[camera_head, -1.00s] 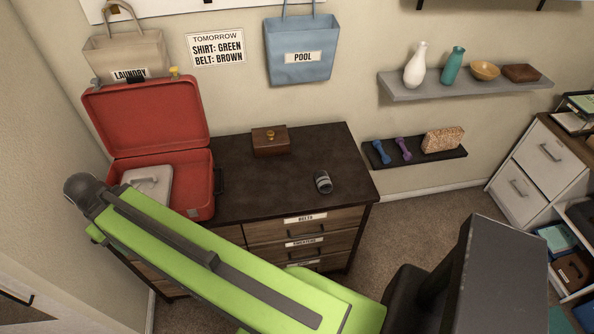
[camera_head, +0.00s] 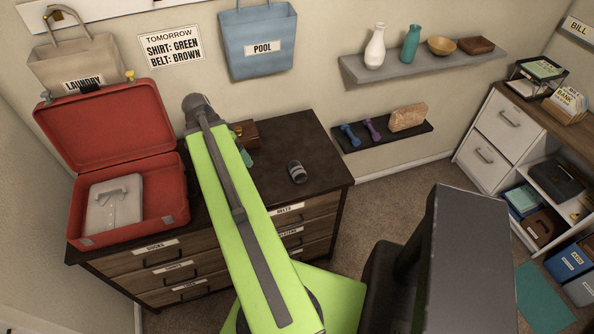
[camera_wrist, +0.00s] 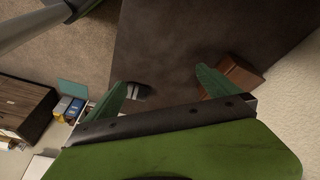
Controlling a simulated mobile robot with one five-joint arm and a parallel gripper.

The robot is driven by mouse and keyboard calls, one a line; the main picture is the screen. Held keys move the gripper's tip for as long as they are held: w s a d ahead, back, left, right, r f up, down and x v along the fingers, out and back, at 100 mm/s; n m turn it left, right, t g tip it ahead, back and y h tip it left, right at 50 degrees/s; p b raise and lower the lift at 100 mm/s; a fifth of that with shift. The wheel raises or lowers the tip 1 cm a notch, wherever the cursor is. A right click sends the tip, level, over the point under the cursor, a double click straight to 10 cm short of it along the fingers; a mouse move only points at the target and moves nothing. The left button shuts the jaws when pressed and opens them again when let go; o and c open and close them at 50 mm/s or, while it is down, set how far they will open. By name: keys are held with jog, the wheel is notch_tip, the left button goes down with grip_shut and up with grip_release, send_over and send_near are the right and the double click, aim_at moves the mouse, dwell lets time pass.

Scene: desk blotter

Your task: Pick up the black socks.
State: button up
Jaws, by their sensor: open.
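A dark rolled bundle with a light grey band, which looks like the black socks (camera_head: 297,171), lies on the dresser top, right of my raised arm in the head view. In the wrist view the socks (camera_wrist: 138,91) show beside the left finger, partly hidden by it. In the head view my arm hides most of the gripper; a green fingertip shows by the wooden box. The fingers appear apart from the socks.
A small wooden box (camera_head: 250,133) sits on the dresser (camera_head: 318,150), close to the right finger in the wrist view (camera_wrist: 238,74). The dresser top around the socks is clear.

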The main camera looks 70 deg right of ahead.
aim_at(296, 168)
jog(key=s+d+m+g, duration=0.1)
jog(key=s+d+m, duration=0.5)
jog(key=s+d, duration=0.5)
jog(key=b+x, duration=0.3)
jog(key=s+a+b+x, duration=0.1)
jog(key=b+x, duration=0.3)
jog(key=s+a+b+x, duration=0.1)
jog(key=b+x, duration=0.3)
jog(key=shift+f, duration=0.15)
jog(key=shift+s+d+f+b, duration=0.15)
jog(key=shift+s+b, duration=0.05)
jog(key=shift+b, duration=0.1)
jog(key=b+x, duration=0.5)
jog(key=shift+w+f, duration=0.1)
jog(key=shift+w, duration=0.15)
jog(key=shift+s, duration=0.1)
jog(key=c, duration=1.4)
